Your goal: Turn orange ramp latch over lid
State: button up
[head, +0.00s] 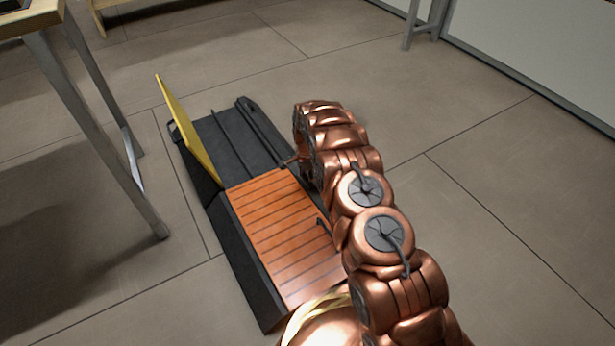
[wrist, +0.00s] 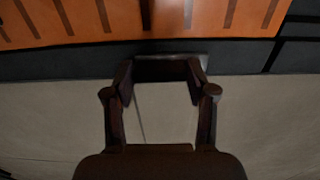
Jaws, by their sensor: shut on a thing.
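The ramp unit has an orange slatted panel (head: 275,235) lying nearly flat on a dark base (head: 240,255). A yellow flap (head: 190,130) stands tilted up at its left side. In the wrist view my gripper (wrist: 162,68) is at the ramp's dark side edge, just off the orange panel (wrist: 90,20). Its fingers are apart but closed on a dark, grey-topped piece (wrist: 170,58) between the tips. I cannot tell whether this is the latch.
A table with metal legs (head: 95,125) stands at the left, close to the ramp. A white wall or panel (head: 540,50) runs along the back right. The tiled floor (head: 480,180) is clear to the right of my arm.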

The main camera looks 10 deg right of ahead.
jog(key=c, duration=0.3)
jog(key=shift+c, duration=0.2)
jog(key=shift+r+n+p, duration=0.15)
jog(key=shift+n+p, duration=0.15)
jog(key=shift+p, duration=0.25)
jog(key=n+p, duration=0.2)
jog(key=p, duration=0.2)
jog(key=shift+s+r+n, duration=0.1)
jog(key=shift+r+n, duration=0.05)
jog(key=shift+n, duration=0.15)
jog(key=n+p, duration=0.4)
jog(key=shift+a+n, duration=0.2)
jog(key=shift+n, duration=0.1)
jog(key=n+p, duration=0.2)
jog(key=n, duration=0.1)
jog(key=n+p, duration=0.1)
jog(key=n, duration=0.1)
jog(key=shift+s+a, duration=0.1)
jog(key=shift+s, duration=0.15)
jog(key=n, duration=0.1)
jog(key=n+p, duration=0.1)
jog(key=n, duration=0.3)
jog(key=shift+s+f+p, duration=0.15)
jog(key=shift+f+p, duration=0.1)
jog(key=shift+p, duration=0.1)
